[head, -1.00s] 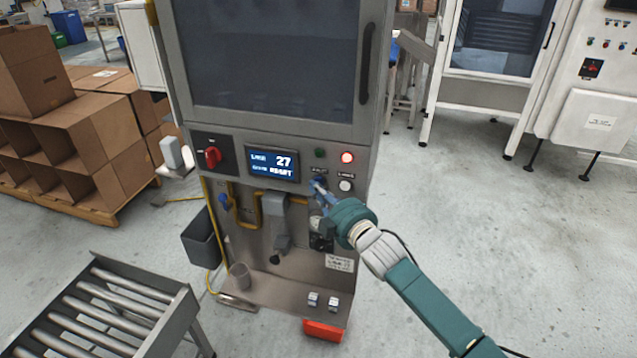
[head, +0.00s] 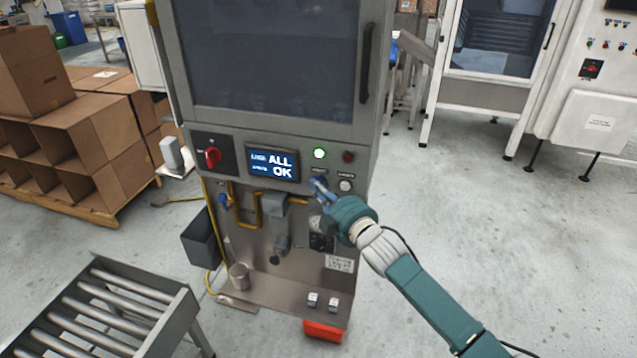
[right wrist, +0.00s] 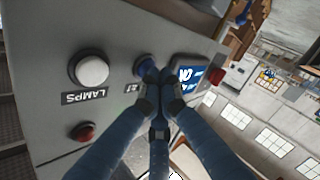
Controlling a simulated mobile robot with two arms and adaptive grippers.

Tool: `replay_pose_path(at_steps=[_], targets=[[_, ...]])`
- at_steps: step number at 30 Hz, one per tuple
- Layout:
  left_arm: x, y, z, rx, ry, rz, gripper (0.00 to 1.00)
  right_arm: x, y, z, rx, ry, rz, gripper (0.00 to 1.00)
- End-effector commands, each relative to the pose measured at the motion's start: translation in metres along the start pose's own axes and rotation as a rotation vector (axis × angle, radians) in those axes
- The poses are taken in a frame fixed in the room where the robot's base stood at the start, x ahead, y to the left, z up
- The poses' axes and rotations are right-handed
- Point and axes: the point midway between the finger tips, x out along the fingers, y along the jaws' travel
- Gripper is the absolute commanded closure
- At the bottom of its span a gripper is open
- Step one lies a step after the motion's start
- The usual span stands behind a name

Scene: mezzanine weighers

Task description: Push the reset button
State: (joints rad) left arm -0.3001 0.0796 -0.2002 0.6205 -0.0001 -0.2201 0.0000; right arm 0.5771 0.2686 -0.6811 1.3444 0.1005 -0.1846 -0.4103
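The blue reset button (right wrist: 143,66) sits on the grey machine panel, between the white LAMPS button (right wrist: 90,70) and the display. Its label is partly covered by my fingers. My right gripper (head: 319,187) is shut and empty, with its fingertips together at the blue button; it also shows in the right wrist view (right wrist: 158,76). The fingertips overlap the button's edge in that view; I cannot tell how far it is pressed. The display (head: 272,163) reads "ALL OK". The green lamp (head: 319,153) is lit and the red lamp (head: 348,157) is dark. My left gripper is not in view.
A red rotary switch (head: 212,157) is left of the display. Below the panel are yellow pipes, a gauge and a grey shelf. A roller conveyor (head: 100,310) stands at the lower left, cardboard boxes (head: 85,130) behind it. The floor to the right is clear.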

Motion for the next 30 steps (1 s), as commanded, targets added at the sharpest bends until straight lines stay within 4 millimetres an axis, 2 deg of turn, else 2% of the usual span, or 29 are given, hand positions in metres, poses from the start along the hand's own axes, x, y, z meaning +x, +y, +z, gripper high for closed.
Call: replay_pose_path(at_steps=[15, 25, 30], targets=[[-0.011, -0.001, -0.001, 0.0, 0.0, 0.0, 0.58, -0.011, -0.006, -0.008, 0.0, -0.001, 0.001, 1.0], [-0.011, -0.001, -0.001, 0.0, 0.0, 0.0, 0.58, -0.012, -0.008, -0.009, 0.0, -0.001, 0.001, 1.0], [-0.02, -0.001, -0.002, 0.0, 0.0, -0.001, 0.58, -0.022, -0.014, -0.017, 0.002, 0.0, -0.001, 1.0]])
